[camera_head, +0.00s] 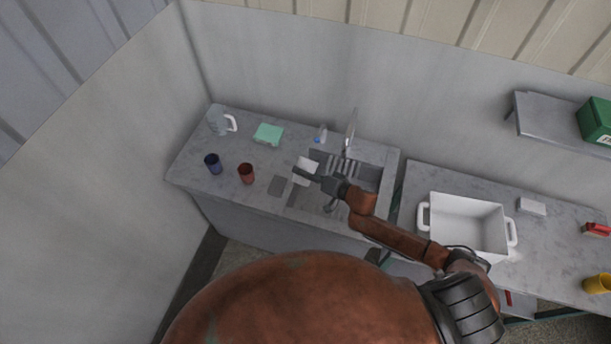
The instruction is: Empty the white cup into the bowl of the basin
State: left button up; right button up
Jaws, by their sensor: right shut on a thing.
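The white cup (307,164) is at the left part of the basin (366,178), which is set into the grey counter. My right gripper (308,173) reaches in from the right and is shut on the cup, with dark fingers across its near side. The cup appears to be above the basin's left edge; its exact height and tilt are hard to tell. Its contents cannot be seen. My arm and gripper hide part of the basin's bowl. My left gripper is not in view.
A tap (350,130) stands behind the basin. A white tub (467,223) stands on the right counter.

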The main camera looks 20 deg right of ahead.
aim_at(301, 177)
jog(key=shift+s+a+r+n+t+h+b, duration=0.2)
jog(key=shift+r+n+t+b, duration=0.4)
jog(key=shift+b, duration=0.8)
jog(key=shift+s+a+r+n+t+h+b, duration=0.1)
jog(key=shift+s+r+n+t+h+b, duration=0.2)
jog(key=shift+n+b, duration=0.8)
jog(key=r+n+t+b, duration=0.1)
jog(key=b, duration=0.1)
jog(key=s+a+r+n+t+b, duration=0.1)
jog(key=n+b, duration=0.1)
jog(key=b, duration=0.1)
jog(key=shift+a, duration=0.1)
jog(key=shift+s+a+r+n+t+b, duration=0.2)
jog(key=shift+r+n+t+b, duration=0.25)
jog(key=shift+n+b, duration=0.5)
jog(key=shift+r+n, duration=0.25)
jog(key=shift+s, duration=0.1)
